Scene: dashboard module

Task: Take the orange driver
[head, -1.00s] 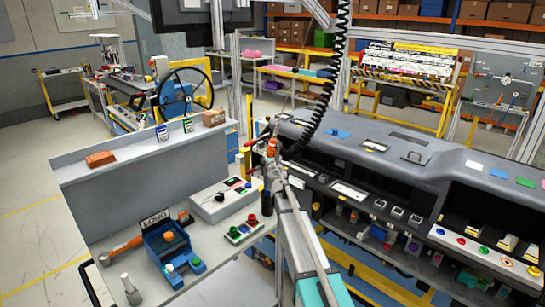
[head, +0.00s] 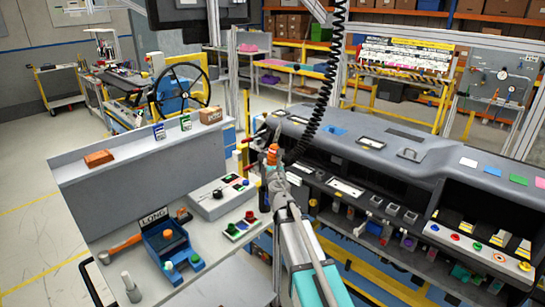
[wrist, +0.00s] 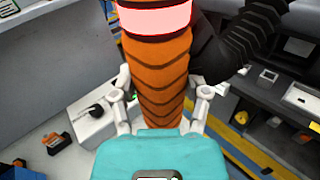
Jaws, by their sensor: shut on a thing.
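The orange driver (wrist: 158,75) is a ridged orange tool standing roughly upright in the wrist view, with a glowing pale pink band near the top of the picture. My gripper (wrist: 162,108) is shut on its body, one white finger on each side. In the head view the driver (head: 272,153) shows as a small orange piece at the end of my arm, in front of the dashboard. Much of it is hidden there by my gripper (head: 271,168).
A black coiled cable (head: 325,85) hangs down close to the driver. The grey dashboard (head: 380,150) lies to the right. A grey bench (head: 190,285) at left carries a control box (head: 222,197) and a blue fixture (head: 168,246).

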